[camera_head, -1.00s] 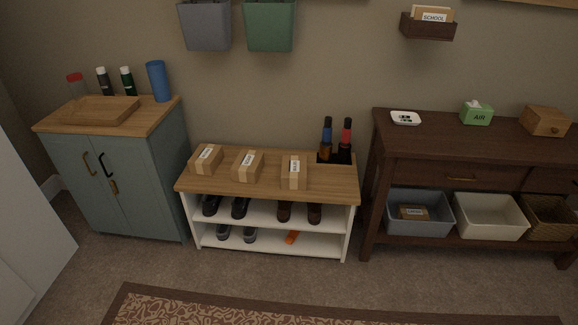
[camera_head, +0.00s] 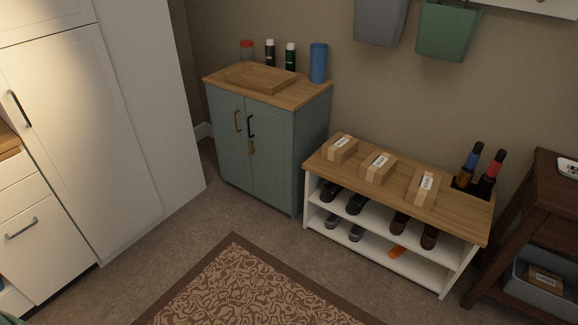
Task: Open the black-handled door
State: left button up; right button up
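A blue-grey cabinet (camera_head: 222,147) with a wooden top stands against the back wall, left of centre. Neither of my grippers is in view.
A wooden tray (camera_head: 260,79), bottles and a blue cup (camera_head: 318,62) stand on the cabinet. A shoe bench (camera_head: 467,218) with parcels stands to its right, then a dark table (camera_head: 545,185). A patterned rug (camera_head: 240,290) lies in front; the floor before the cabinet is clear.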

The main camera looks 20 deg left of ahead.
aim_at(270, 128)
jog(key=i+j, duration=0.35)
jog(key=i+j+z, duration=0.15)
jog(key=i+j, duration=0.5)
jog(key=j, duration=0.25)
jog(key=i+j+z, duration=0.15)
jog(key=i+j, duration=0.5)
jog(key=j, duration=0.3)
jog(key=z, duration=0.05)
